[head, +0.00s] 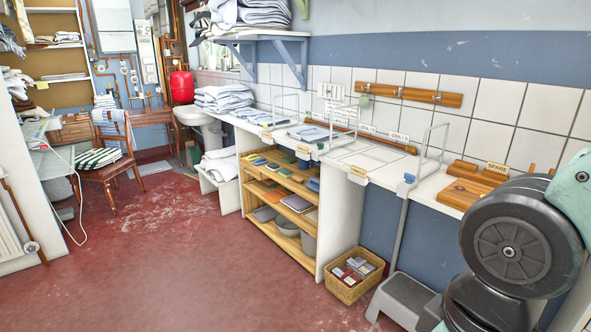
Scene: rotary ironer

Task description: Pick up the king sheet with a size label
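I cannot pick out which folded linen is the king sheet; no size label on a sheet is readable at this distance. A tall stack of pale folded linen (224,97) stands at the far end of the white counter (345,152). Flatter pale blue folded pieces lie nearer on the counter, one pile (263,116) and another (309,133). More folded linen (262,13) is on the wall shelf, and some (220,165) is low under the counter. Part of my arm fills the right edge, but my gripper is out of view.
Upright metal frames (437,150) divide the counter. A grey step stool (402,298) and a basket of small boxes (354,279) stand before it. A wooden shelf unit (285,205) is below. A chair (103,160) is at the far left. The red floor (190,260) is mostly clear.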

